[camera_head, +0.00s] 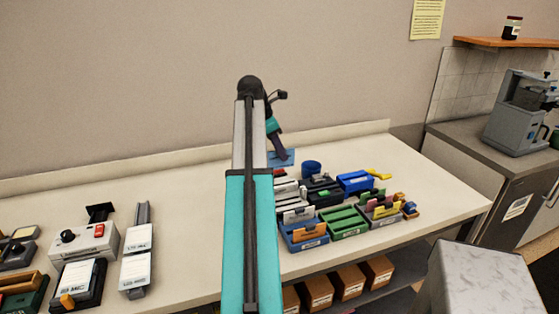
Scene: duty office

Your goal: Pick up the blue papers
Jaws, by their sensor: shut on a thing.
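The blue papers (273,158) show as a small flat blue piece behind the trays, at the back of the counter. My gripper (283,155) reaches down from the end of my arm and is shut on the blue papers. The gripper covers part of them. From this one view I cannot tell whether the papers touch the counter or hang a little above it.
A dark blue cup (311,168) stands just right of the papers. Several trays, including a green tray (343,222), crowd the counter in front. Devices, including a white box (95,240), stand at the left.

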